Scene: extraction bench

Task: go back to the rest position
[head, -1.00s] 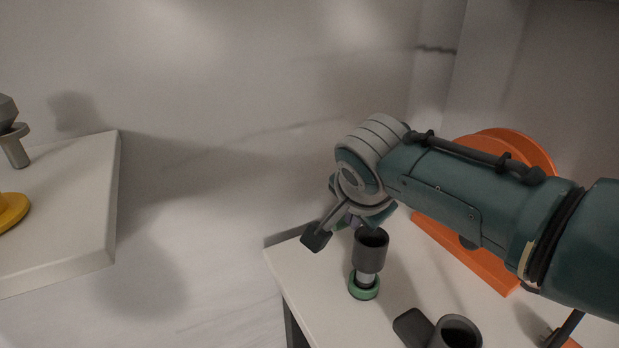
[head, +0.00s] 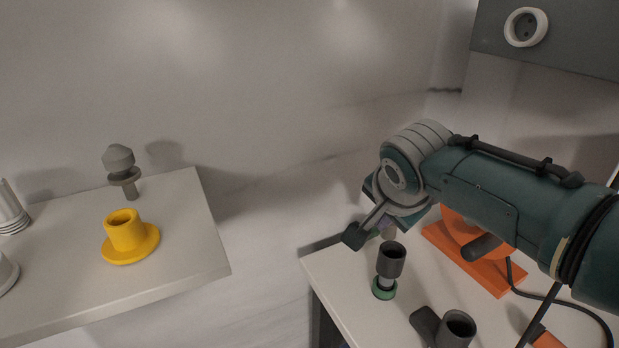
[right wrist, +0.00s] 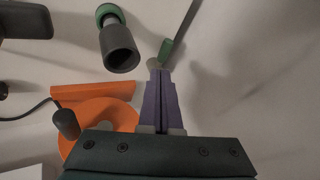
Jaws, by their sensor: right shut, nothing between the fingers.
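My right gripper (head: 388,228) is over the far left part of the right bench (head: 345,291), just above and behind a dark grey cup-like piece on a green base (head: 391,260). In the right wrist view its two purple fingers (right wrist: 160,105) are together with nothing between them. The dark piece (right wrist: 119,50) shows to the left of the fingers there, apart from them. My right arm comes in from the right and hides part of an orange device. My left gripper is in neither view.
The orange device (head: 470,265) stands on the right bench with a black cable. A dark open holder (head: 457,329) is at the front. Left, a separate bench (head: 200,262) bears a yellow flanged piece (head: 127,235) and a grey knobbed piece (head: 120,160). A gap separates the benches.

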